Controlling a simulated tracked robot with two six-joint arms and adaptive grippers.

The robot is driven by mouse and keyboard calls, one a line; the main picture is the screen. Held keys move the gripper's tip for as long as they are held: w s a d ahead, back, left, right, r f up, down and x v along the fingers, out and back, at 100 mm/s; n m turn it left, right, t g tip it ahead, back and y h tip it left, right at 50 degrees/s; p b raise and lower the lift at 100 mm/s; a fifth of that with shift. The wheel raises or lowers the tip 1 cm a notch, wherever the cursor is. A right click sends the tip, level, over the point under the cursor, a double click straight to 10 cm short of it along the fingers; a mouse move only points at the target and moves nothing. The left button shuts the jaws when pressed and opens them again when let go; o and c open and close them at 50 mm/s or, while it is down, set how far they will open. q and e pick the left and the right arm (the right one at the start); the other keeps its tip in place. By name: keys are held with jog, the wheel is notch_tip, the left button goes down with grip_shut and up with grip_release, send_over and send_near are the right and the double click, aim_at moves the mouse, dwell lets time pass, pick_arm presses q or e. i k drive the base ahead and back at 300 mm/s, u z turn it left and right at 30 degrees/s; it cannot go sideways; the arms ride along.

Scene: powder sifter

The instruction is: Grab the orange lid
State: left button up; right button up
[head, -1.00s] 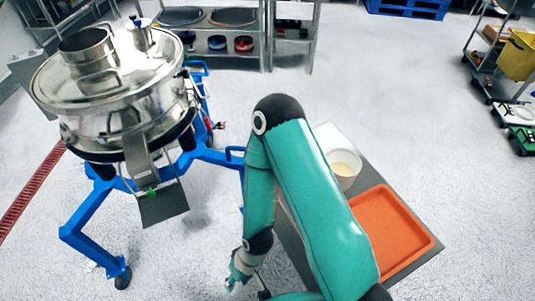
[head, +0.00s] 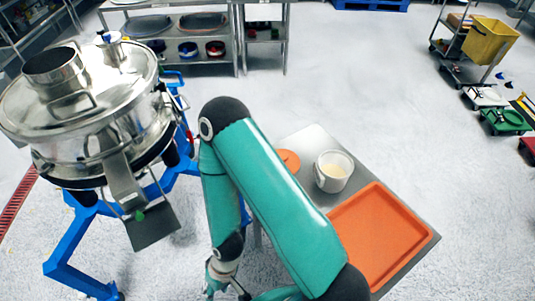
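A round orange lid (head: 289,160) lies on the grey table, partly hidden behind my teal arm. A white cup (head: 333,171) with pale contents stands just right of it. The arm comes in from the lower right and bends at a high elbow, so I take it as my right one. Its gripper (head: 226,287) hangs low at the bottom edge, well below and left of the lid. It is small and cut off, and its fingers are unclear. My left gripper does not show.
An orange tray (head: 329,213) covers the near part of the grey table (head: 314,140). A steel sifter (head: 85,110) on a blue wheeled frame (head: 70,245) stands left. Shelves (head: 232,45) stand behind. A yellow bin (head: 490,40) is far right.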

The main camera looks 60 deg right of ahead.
aim_at(291, 159)
jog(key=u, duration=0.3)
jog(key=i, duration=0.5)
jog(key=z, duration=1.55)
